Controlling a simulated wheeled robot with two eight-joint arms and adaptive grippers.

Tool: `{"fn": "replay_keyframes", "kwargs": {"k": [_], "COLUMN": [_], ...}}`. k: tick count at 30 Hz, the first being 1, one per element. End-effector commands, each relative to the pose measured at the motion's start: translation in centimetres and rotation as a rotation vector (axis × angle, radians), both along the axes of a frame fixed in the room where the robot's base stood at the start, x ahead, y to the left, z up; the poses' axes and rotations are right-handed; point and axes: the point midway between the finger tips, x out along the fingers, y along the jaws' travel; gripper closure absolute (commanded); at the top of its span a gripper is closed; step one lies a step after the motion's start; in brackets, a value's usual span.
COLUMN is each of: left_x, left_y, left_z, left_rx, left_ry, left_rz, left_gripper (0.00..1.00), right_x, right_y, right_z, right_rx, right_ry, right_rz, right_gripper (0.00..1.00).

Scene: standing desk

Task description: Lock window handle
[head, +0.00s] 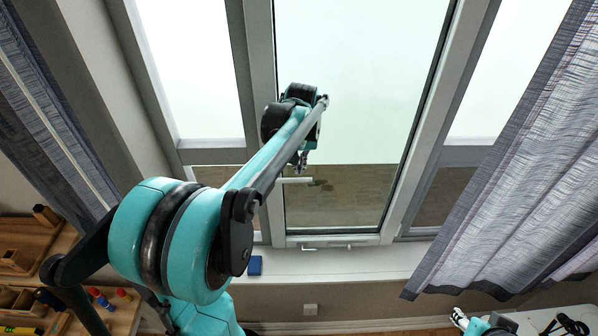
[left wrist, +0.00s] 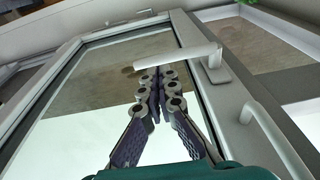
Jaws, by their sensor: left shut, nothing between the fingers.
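The window handle (left wrist: 180,58) is a white lever on the sash frame, lying roughly crosswise to the frame. In the head view the handle (head: 297,180) sticks out sideways over the glass pane, just below my left gripper (head: 301,165). In the left wrist view my left gripper (left wrist: 157,78) is shut and empty. Its fingertips are close to the underside of the lever in the picture; I cannot tell whether they touch. My right gripper (head: 460,318) shows small at the bottom right edge, far from the window, its fingers too small to read.
The glass sash (head: 350,80) stands between side panes. Patterned curtains (head: 525,170) hang at both sides. A blue box (head: 255,265) sits on the sill (head: 370,262). Wooden trays (head: 25,255) are at the left and a white table (head: 540,318) is at the bottom right.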

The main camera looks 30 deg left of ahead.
Motion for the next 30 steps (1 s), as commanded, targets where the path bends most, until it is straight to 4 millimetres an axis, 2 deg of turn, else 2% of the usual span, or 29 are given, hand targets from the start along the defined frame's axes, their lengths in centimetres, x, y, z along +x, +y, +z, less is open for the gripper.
{"fn": "replay_keyframes", "kwargs": {"k": [3,9,30], "left_x": [0.3,0.5,0.7], "left_y": [0.2,0.4,0.4], "left_z": [-1.7,-3.2,-4.0], "left_rx": [0.000,0.000,0.046], "left_ry": [0.000,0.000,0.028], "left_rz": [0.000,-0.001,-0.003], "left_gripper": [1.00,1.00,1.00], "right_x": [0.0,0.0,0.0], "right_y": [0.0,0.0,0.0], "right_z": [0.3,0.4,-0.3], "right_rx": [0.000,0.000,0.000], "right_ry": [0.000,0.000,0.000], "right_rz": [0.000,0.000,0.000], "right_gripper": [0.60,0.60,0.60]}}
